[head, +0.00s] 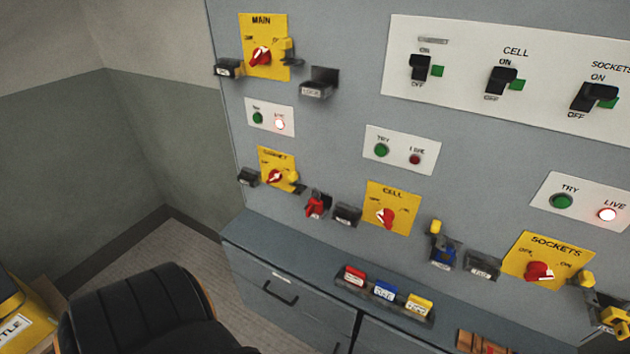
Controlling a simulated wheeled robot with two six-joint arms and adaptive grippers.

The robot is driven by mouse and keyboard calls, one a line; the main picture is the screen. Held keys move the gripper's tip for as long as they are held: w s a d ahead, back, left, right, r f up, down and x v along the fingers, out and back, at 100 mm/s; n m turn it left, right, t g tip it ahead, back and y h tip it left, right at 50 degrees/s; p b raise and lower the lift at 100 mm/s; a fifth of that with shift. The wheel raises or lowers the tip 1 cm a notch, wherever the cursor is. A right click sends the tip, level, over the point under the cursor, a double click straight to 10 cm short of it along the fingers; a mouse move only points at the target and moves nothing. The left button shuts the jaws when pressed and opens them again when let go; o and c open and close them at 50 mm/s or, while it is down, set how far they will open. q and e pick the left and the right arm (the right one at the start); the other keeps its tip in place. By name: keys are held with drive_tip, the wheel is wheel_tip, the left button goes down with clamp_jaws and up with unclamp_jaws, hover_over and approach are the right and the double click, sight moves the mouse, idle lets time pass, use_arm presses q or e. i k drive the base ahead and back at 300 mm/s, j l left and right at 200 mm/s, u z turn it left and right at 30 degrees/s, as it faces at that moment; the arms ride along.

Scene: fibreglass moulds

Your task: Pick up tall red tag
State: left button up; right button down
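Several red items are in the head view, and I cannot tell for certain which is the tall red tag. A red block with a white label (355,275) stands at the left end of a dark tray (345,291) on the cabinet ledge. Beside it in the tray are a blue labelled block (385,290) and a yellow labelled block (418,304). A small red item (315,206) is on a dark holder on the wall panel, between the yellow cabinet and cell switch plates. Neither of my grippers is in view.
The grey wall panel carries yellow plates with red rotary switches (386,217) and a white breaker panel (530,60). Yellow items (614,318) are at the right edge. A black ridged chair-like object (140,310) stands in front of the grey cabinet (290,295). A brown item (480,344) lies on the ledge.

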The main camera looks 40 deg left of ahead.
sight(353, 277)
drive_tip(key=u, duration=0.95)
